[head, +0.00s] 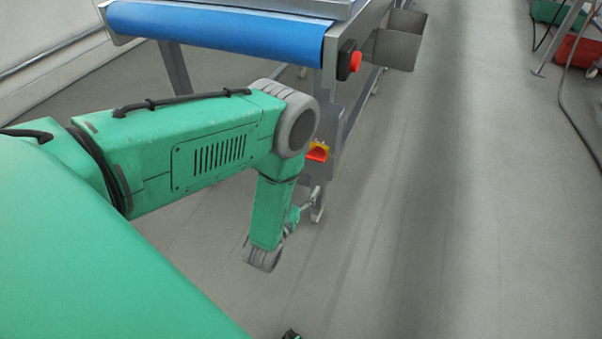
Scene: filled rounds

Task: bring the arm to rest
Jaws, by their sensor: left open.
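My left arm comes in from the left, green with grey joints. It runs out to an elbow and bends down from there. My left gripper (311,200) shows small behind the lower part of the forearm, in front of the conveyor's legs. It is open, and I see nothing in it. Much of it is hidden by the forearm and wrist. My right gripper is not in view. A small dark piece shows at the bottom edge, too little to tell what it is.
A conveyor with a blue belt (220,32) stands ahead, with a red button (355,61) and a red-and-yellow switch (318,152). Red (577,52) and green boxes stand far right.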

